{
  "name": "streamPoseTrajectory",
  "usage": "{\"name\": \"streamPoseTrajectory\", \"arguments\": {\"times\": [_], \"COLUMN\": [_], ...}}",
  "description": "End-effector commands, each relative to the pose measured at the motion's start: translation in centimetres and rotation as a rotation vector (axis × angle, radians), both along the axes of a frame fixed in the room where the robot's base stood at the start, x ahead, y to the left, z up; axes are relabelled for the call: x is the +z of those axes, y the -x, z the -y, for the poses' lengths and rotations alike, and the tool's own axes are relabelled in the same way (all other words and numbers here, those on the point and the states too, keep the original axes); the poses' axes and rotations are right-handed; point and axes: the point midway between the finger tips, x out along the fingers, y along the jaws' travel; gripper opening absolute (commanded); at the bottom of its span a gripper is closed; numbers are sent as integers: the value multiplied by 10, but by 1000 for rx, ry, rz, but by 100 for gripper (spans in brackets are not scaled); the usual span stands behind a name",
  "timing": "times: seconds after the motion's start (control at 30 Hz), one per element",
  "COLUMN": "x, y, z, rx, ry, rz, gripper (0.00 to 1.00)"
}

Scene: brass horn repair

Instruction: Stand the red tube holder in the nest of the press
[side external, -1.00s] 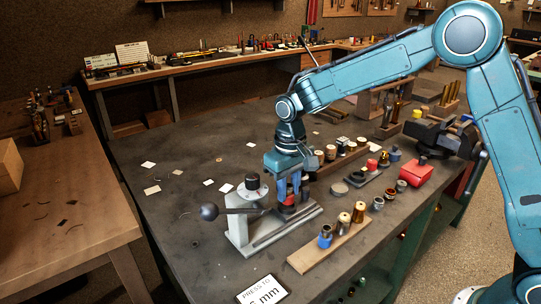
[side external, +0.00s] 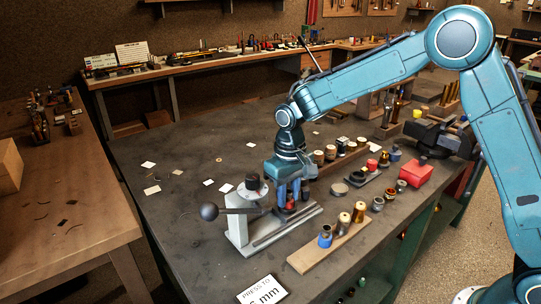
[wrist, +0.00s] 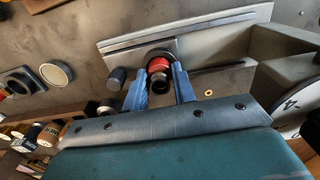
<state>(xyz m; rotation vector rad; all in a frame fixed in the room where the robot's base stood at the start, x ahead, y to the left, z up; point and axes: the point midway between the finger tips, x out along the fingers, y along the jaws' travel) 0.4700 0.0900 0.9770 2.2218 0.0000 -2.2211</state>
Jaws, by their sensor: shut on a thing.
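The red tube holder (wrist: 158,66), with a dark cylindrical part in its mouth, is between the two blue fingers of my gripper (wrist: 160,88) in the wrist view. My gripper is shut on it. In the side view my gripper (side external: 291,199) points down over the base of the grey press (side external: 238,236), and a little red of the holder (side external: 290,208) shows between the fingers. A dark round seat (wrist: 149,53), probably the nest, shows behind the holder in the wrist view. The fingers hide the holder's foot, so I cannot tell whether it is seated or just above.
The press lever's ball (side external: 209,211) sticks out to the left. A wooden rack (side external: 315,254) with several tubes stands in front right. A red box (side external: 418,174) and a dark vise (side external: 438,137) are farther right. The bench left of the press is mostly clear.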

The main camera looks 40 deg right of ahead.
Motion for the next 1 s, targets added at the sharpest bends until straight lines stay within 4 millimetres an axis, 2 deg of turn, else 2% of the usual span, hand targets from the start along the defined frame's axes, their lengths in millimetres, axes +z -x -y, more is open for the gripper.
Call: {"name": "streamPoseTrajectory", "arguments": {"times": [0.2,0.23,0.33,0.53,0.6,0.63,1.0], "x": [-4,-4,-3,-3,-4,-4,-2], "y": [0,0,0,0,0,0,0], "z": [0,0,0,0,0,0,0], "rx": [0,0,0,0,0,0,0], "ry": [0,0,0,0,0,0,0], "rz": [-1,0,0,0,-1,-1,0], "gripper": [3,32,52,52,64,66,66]}}
